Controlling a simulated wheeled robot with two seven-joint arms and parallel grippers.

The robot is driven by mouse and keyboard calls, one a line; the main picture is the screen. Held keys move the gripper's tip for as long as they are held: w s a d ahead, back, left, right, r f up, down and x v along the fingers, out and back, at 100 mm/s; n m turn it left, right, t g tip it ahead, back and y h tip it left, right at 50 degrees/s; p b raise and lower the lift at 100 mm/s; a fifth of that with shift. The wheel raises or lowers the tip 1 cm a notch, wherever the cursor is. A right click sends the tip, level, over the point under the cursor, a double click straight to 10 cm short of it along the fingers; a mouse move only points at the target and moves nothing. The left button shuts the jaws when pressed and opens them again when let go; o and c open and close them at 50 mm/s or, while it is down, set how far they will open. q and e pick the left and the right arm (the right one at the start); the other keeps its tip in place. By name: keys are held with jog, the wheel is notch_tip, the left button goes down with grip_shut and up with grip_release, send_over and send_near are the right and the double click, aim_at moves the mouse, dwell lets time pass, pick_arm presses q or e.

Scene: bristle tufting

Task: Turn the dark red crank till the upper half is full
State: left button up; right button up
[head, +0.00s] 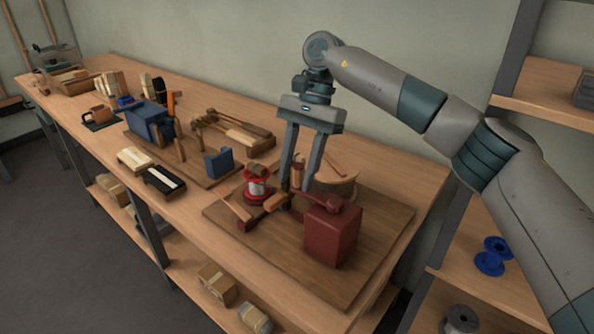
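The dark red crank has a box-shaped body (330,236) on the wooden board at the front right of the bench. Its dark red arm (316,199) reaches left from the top of the box. My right gripper (296,188) points down over the crank's left end. Its fingers stand apart, with an upright light wooden handle (297,173) between them; I see no clear grip on it. A red-flanged spool with pale winding (257,186) is just left of the gripper. A small wooden piece (275,203) lies below the fingers. Fill in any upper half cannot be made out. My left gripper is not in view.
A round wooden piece (337,181) stands behind the gripper. A blue bin (149,122), a blue block (218,163) and wooden brush parts (232,130) are farther left. Shelving (542,108) stands at right. The board's front right (375,245) is clear.

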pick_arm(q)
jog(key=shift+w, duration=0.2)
pick_arm(e)
jog(key=shift+r, duration=0.1)
